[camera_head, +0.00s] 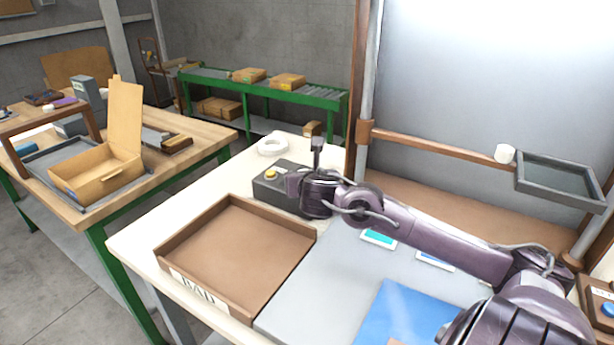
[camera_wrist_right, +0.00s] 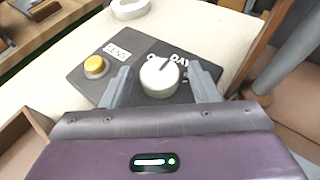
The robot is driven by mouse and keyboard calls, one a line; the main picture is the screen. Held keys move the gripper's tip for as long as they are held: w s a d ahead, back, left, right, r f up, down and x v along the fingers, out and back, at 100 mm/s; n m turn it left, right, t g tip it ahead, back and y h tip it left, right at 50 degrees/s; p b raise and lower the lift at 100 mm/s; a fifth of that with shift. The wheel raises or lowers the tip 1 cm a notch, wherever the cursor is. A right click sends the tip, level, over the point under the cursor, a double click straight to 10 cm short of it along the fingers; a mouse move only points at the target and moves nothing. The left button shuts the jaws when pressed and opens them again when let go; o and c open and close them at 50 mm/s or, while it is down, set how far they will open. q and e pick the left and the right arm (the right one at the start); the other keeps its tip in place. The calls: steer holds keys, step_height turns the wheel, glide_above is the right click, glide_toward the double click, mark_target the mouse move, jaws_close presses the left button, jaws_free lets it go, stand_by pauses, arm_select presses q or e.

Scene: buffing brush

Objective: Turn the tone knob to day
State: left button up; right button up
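A dark grey control box (camera_head: 268,193) stands at the back of the white table, partly hidden by my right gripper (camera_head: 294,184). On it are a yellow button (camera_wrist_right: 95,66) and a round white tone knob (camera_wrist_right: 158,80) with a dark pointer line. The line points up and slightly right in the right wrist view, toward lettering that includes "DAY"; the lettering is partly covered. My right gripper (camera_wrist_right: 160,74) has one finger on each side of the knob, with a small gap on both sides. The knob is hidden in the head view. My left gripper is not in view.
A brown tray marked BAD (camera_head: 235,255) lies in front of the box. A white ring (camera_head: 272,146) lies behind it. A wooden post (camera_head: 360,100) and rail stand to the right. A blue sheet (camera_head: 405,312) lies on the grey mat (camera_head: 330,285).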

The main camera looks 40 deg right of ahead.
steer(key=shift+s+a, duration=0.1)
steer(key=shift+s+a+r, duration=0.15)
steer(key=shift+s+a, duration=0.05)
steer(key=shift+s, duration=0.05)
steer(key=p+v, duration=0.1)
steer(key=v, duration=0.4)
steer(key=shift+s+a+r, duration=0.1)
steer(key=shift+s+a, duration=0.1)
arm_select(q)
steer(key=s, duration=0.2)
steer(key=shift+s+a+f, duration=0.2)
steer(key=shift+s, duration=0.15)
arm_select(e)
steer(key=shift+s+a+r, duration=0.2)
steer(key=shift+s+a, duration=0.1)
steer(key=shift+s, duration=0.2)
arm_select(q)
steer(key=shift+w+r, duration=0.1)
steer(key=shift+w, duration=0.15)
